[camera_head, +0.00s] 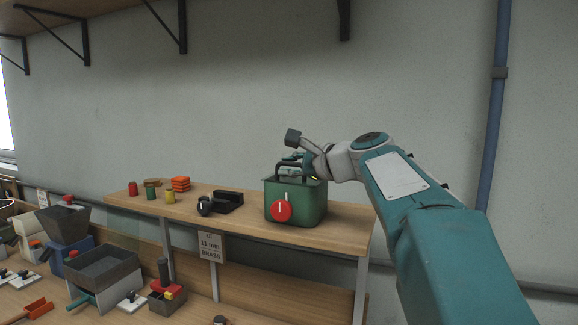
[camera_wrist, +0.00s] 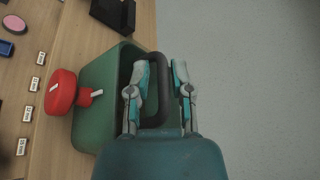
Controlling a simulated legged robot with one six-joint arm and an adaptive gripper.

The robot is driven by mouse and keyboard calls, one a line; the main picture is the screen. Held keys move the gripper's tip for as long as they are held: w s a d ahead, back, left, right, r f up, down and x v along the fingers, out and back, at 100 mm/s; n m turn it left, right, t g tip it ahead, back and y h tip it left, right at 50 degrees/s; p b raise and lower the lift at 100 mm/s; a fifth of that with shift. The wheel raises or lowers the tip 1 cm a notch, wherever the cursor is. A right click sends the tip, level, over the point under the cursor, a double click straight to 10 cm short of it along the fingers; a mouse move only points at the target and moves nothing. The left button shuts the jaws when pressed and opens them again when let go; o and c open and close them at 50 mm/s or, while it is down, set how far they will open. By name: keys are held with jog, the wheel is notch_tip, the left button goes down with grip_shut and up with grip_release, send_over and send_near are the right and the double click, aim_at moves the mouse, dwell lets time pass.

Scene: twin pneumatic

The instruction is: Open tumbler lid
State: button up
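The tumbler is a green box (camera_head: 296,206) with a red knob (camera_head: 281,211) on its front, standing at the right part of the wooden shelf. A dark handle (camera_wrist: 158,108) rises from its top; whether the lid is shut is hard to tell. My gripper (camera_head: 291,163) is at the top of the tumbler. In the wrist view my gripper (camera_wrist: 161,72) has its two fingers apart, one on each side of the handle's bar. A gap shows between the bar and the right finger. My gripper hides part of the tumbler's top.
The shelf (camera_head: 245,223) also holds a black holder (camera_head: 229,201), orange stacked blocks (camera_head: 180,184) and small coloured cylinders to the left. Grey hoppers (camera_head: 104,268) and other parts crowd the lower bench. A wall is behind, and a blue pipe (camera_head: 494,120) runs up it.

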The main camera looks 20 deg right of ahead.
jog(key=shift+d, duration=0.2)
grip_shut()
